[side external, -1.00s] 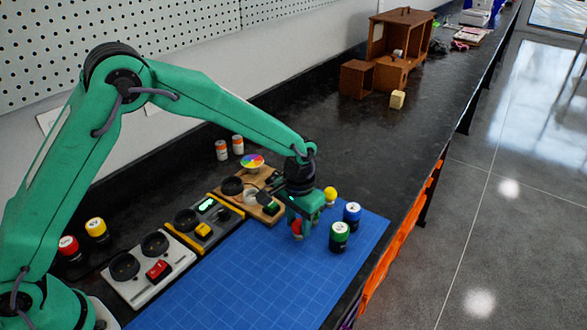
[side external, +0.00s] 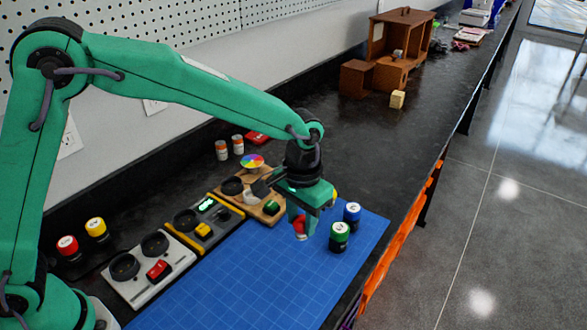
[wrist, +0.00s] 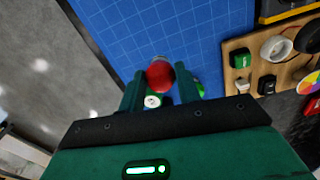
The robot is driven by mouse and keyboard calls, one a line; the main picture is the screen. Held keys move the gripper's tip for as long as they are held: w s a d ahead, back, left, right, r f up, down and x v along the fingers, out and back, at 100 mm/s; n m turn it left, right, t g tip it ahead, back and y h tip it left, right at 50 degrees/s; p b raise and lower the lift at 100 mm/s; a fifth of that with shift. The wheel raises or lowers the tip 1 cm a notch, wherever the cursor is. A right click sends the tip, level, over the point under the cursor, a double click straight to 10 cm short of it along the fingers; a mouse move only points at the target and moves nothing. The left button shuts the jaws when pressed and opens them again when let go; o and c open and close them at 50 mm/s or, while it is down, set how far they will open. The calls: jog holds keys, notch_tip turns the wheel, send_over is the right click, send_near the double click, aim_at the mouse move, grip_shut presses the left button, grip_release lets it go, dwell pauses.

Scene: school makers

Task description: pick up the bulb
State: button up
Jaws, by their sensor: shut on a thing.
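My gripper (side external: 302,228) is shut on a red bulb (side external: 299,224), above the far part of the blue gridded mat (side external: 235,270). In the wrist view the red bulb (wrist: 159,77) sits between the two fingers of my gripper (wrist: 161,84), with blue mat behind it. The fingers hide part of the bulb in the side view. A yellow round thing (side external: 334,195) shows partly behind my gripper.
A green jar (side external: 339,237) and a blue jar (side external: 352,214) stand close right of my gripper. Left of the mat are a wooden board (side external: 269,218), a yellow-edged panel (side external: 187,221) and a pale panel (side external: 140,282). The mat's near part is clear.

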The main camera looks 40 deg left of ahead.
jog(key=s+d+r, duration=0.1)
jog(key=s, duration=0.1)
jog(key=s+d+r, duration=0.1)
jog(key=d, duration=0.1)
jog(key=shift+s+r, duration=0.4)
jog(key=shift+w+a, duration=0.15)
jog(key=w+a+n, duration=0.1)
jog(key=w+a, duration=0.2)
jog(key=a, duration=0.5)
jog(key=w+a+f+n, duration=0.1)
jog(key=w+a+n, duration=0.1)
jog(key=w+a, duration=0.2)
jog(key=w+a+n, duration=0.1)
jog(key=w+a, duration=0.3)
jog(key=a, duration=0.7)
jog(key=shift+a+f+n, duration=0.3)
jog(key=shift+f, duration=0.1)
jog(key=shift+f, duration=2.8)
jog(key=shift+f, duration=0.6)
